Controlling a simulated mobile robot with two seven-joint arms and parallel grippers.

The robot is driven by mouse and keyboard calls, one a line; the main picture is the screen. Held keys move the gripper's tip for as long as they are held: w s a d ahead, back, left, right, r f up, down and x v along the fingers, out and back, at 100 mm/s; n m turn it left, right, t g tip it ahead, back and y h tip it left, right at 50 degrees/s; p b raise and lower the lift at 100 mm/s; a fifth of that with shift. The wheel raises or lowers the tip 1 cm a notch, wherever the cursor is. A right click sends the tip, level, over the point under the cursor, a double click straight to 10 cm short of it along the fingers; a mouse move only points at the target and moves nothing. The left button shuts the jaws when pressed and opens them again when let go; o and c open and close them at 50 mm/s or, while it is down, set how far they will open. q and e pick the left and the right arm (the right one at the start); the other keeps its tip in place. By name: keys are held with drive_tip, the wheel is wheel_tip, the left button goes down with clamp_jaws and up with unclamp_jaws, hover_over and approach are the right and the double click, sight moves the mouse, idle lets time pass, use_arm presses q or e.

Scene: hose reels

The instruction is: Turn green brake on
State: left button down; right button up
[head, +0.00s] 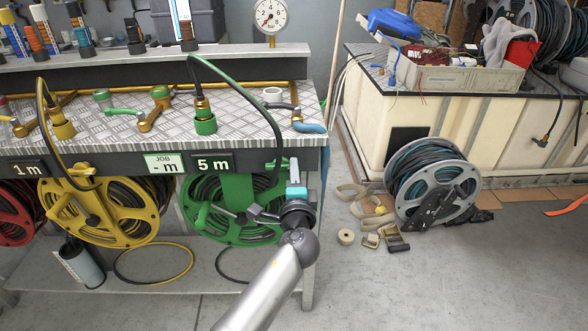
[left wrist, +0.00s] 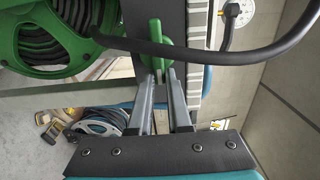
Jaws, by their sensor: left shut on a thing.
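The green hose reel (head: 232,190) hangs under the bench front, below the 5 m sign; it also shows at upper left in the left wrist view (left wrist: 80,62). My left gripper (head: 257,212) is in front of the right side of this reel. In the left wrist view its two grey fingers (left wrist: 162,82) are shut on a slim green handle (left wrist: 155,58), which looks like the green brake. The grip itself is hard to see there. My right gripper is not in view.
The yellow reel (head: 105,210) stands to the left of the green one. A green-collared hose (head: 205,122) rises from the bench top (head: 240,105) and loops down past its front edge. A loose reel (head: 432,185) and straps (head: 372,212) lie on the floor to the right.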

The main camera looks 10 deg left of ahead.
use_arm(q)
drive_tip(key=shift+a, duration=0.15)
drive_tip(key=c, duration=0.9)
unclamp_jaws()
drive_tip(key=shift+o, duration=0.2)
drive_tip(key=p+v, duration=0.2)
drive_tip(key=v, duration=1.3)
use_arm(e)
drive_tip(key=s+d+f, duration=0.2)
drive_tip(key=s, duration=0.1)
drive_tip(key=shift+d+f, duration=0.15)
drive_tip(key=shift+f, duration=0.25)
use_arm(q)
drive_tip(key=shift+s, duration=0.1)
